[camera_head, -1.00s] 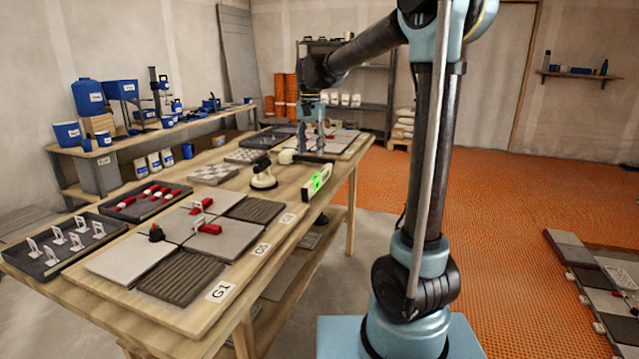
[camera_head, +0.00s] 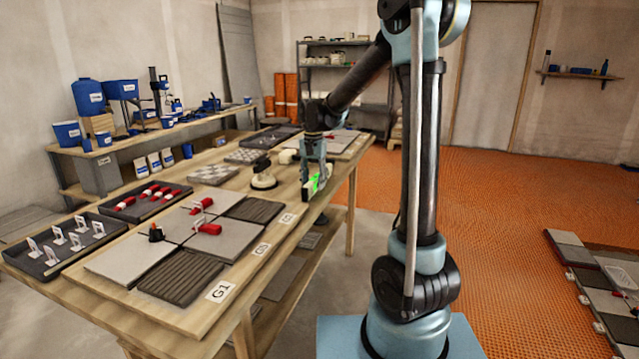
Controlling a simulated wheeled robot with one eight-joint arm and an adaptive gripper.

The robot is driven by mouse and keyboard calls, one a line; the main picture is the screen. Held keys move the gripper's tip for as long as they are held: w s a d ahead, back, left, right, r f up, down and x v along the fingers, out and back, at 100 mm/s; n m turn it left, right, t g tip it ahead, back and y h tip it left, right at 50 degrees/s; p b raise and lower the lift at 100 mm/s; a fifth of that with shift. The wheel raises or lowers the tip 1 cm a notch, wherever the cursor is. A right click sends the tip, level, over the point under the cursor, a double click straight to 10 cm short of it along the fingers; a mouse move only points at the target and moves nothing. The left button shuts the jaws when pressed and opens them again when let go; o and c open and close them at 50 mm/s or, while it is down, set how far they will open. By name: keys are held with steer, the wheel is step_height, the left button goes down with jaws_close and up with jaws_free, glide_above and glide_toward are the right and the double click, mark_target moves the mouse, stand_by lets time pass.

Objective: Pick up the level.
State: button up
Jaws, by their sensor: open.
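The level (camera_head: 309,191) is a short white bar with bright green parts, lying near the right edge of the wooden workbench. My gripper (camera_head: 313,176) points down right at the level, and its fingers cover part of it. The gripper is open. I cannot tell from this view whether the fingers straddle the level or touch it.
A suction cup tool (camera_head: 263,179) stands just left of the level. A board with grey tiles (camera_head: 222,238) and red-handled pieces lies nearer on the bench. A dark tray with white clips (camera_head: 66,249) is at the left.

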steer(key=shift+f, duration=0.7)
steer(key=shift+c, duration=0.3)
jaws_close()
